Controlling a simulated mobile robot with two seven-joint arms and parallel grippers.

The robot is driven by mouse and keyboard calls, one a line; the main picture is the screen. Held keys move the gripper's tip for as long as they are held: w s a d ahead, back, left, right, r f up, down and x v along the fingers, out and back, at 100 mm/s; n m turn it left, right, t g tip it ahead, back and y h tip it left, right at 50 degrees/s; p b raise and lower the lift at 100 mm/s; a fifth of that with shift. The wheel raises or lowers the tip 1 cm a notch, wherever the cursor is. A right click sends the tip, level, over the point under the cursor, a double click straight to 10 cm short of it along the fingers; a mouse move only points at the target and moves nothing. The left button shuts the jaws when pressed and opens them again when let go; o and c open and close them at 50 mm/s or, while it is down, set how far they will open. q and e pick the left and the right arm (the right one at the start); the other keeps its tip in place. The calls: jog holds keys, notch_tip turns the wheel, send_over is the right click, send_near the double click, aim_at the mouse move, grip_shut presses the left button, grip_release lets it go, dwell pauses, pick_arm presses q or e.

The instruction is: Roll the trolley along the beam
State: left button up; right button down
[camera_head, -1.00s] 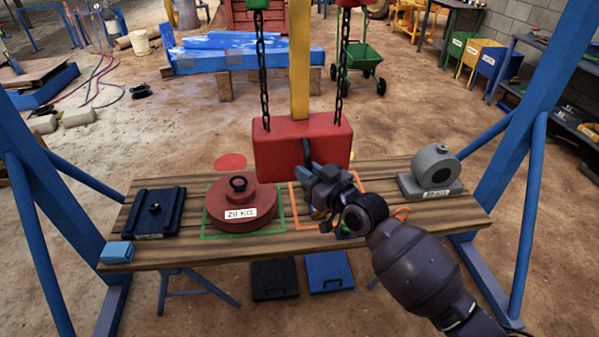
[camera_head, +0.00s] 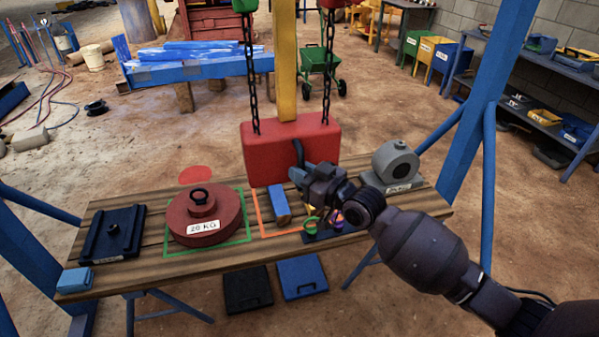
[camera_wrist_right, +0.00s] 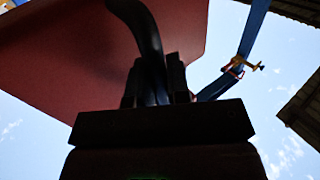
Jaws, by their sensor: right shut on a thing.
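A red block (camera_head: 290,148) hangs from two dark chains (camera_head: 329,60) above the wooden table. The trolley and beam above cannot be made out in the head view. My right gripper (camera_head: 304,174) is at the block's lower front, shut on a dark curved handle (camera_head: 298,152). In the right wrist view the fingers (camera_wrist_right: 157,85) close around this handle (camera_wrist_right: 138,25), with the red block (camera_wrist_right: 95,50) behind it. My left gripper is not in view.
The table (camera_head: 130,275) carries a red 20 KG weight (camera_head: 205,220), a dark plate (camera_head: 110,232), a grey round-topped weight (camera_head: 395,163) and a blue-and-wood piece (camera_head: 279,204). Blue frame legs (camera_head: 475,110) stand at both sides.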

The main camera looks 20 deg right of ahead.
jog(key=shift+r, duration=0.1)
jog(key=c, duration=1.1)
grip_release()
jog(key=shift+a, duration=0.1)
jog(key=shift+s, duration=0.1)
jog(key=v, duration=1)
jog(key=shift+s+d+b, duration=0.25)
jog(key=shift+d+b, duration=0.05)
